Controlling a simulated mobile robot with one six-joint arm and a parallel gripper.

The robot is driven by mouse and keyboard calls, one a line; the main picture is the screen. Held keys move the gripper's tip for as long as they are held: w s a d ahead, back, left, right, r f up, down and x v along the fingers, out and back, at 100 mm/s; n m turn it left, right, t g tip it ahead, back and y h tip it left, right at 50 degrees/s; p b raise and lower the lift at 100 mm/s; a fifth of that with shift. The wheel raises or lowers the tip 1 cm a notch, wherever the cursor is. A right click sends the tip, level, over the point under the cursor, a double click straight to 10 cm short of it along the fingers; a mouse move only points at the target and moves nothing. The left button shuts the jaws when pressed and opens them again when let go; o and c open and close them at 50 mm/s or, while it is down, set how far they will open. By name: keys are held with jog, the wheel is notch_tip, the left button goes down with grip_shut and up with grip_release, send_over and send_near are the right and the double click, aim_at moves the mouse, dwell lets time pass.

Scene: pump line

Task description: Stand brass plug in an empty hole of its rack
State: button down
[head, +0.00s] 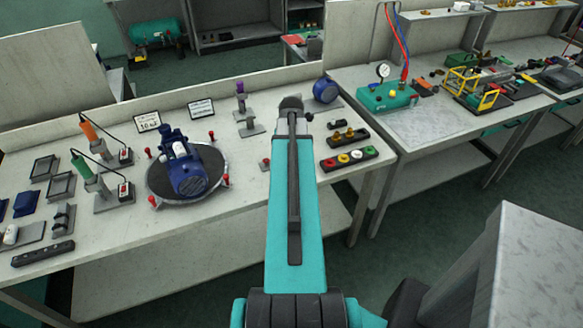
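Small brass-coloured pieces (350,132), which look like plugs, are at a dark rack (362,134) on the right end of the near bench. They are too small to tell which stand in holes and which holes are empty. My teal arm reaches up the middle of the head view, over the bench, to the left of this rack. My gripper does not show; the arm's far end hides it. Whether it holds a brass plug cannot be seen.
In front of the brass rack lies a dark strip with coloured rings (357,155). A blue pump (187,172) sits on a round turntable (160,186) with red knobs, left of my arm. A blue round part (325,90) stands behind.

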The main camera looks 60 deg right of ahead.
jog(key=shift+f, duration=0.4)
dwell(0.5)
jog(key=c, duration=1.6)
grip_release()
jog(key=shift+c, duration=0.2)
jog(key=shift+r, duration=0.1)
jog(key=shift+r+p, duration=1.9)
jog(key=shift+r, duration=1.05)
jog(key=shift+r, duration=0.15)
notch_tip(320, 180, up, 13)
jog(key=b, duration=0.3)
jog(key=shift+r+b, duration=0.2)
jog(key=shift+b, duration=0.1)
